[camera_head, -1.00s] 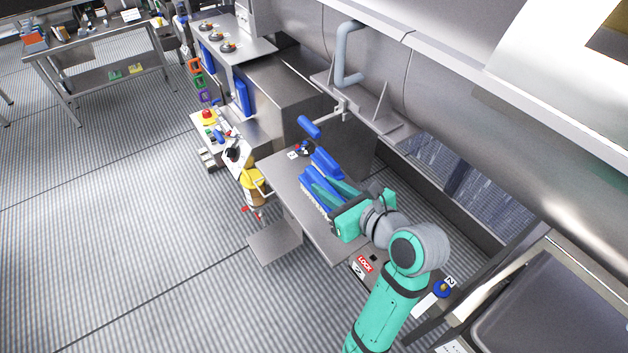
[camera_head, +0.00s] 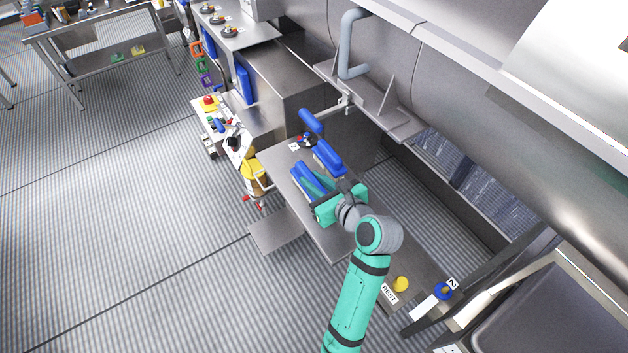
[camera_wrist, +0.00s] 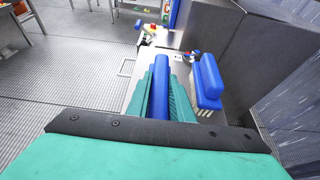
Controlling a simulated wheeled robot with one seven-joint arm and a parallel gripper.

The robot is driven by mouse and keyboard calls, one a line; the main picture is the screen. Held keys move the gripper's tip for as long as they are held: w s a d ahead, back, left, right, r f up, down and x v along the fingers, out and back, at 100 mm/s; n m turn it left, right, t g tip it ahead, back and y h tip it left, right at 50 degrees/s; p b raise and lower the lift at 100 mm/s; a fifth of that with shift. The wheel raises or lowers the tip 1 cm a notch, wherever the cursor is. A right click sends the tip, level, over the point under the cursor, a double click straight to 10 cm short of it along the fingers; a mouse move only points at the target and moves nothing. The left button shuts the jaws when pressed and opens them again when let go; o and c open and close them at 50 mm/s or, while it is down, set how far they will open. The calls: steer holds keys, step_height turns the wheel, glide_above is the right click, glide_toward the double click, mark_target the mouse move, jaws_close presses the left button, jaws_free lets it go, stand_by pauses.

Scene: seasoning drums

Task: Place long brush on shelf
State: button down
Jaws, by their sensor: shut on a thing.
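My gripper (camera_head: 316,184) is shut on a long blue brush (camera_head: 301,175) above the steel shelf (camera_head: 273,172). In the wrist view the blue handle of this brush (camera_wrist: 160,88) runs lengthwise between my two green fingers (camera_wrist: 163,100). Its underside is hidden there. A second blue brush with pale bristles (camera_head: 329,157) stands on the shelf to the right, apart from the held one. It also shows in the wrist view (camera_wrist: 207,80). I cannot tell whether the held brush touches the shelf.
A blue-handled lever (camera_head: 311,121) and a small dark knob (camera_head: 308,139) sit at the shelf's far end. A yellow part (camera_head: 252,170) is off its left side. The left floor is clear.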

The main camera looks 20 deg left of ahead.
steer(key=shift+f, duration=0.2)
steer(key=shift+f, duration=0.15)
steer(key=c, duration=1.6)
jaws_free()
steer(key=shift+o, duration=0.2)
steer(key=shift+a, duration=0.1)
steer(key=shift+s, duration=0.1)
steer(key=shift+r, duration=0.2)
steer(key=v, duration=1.2)
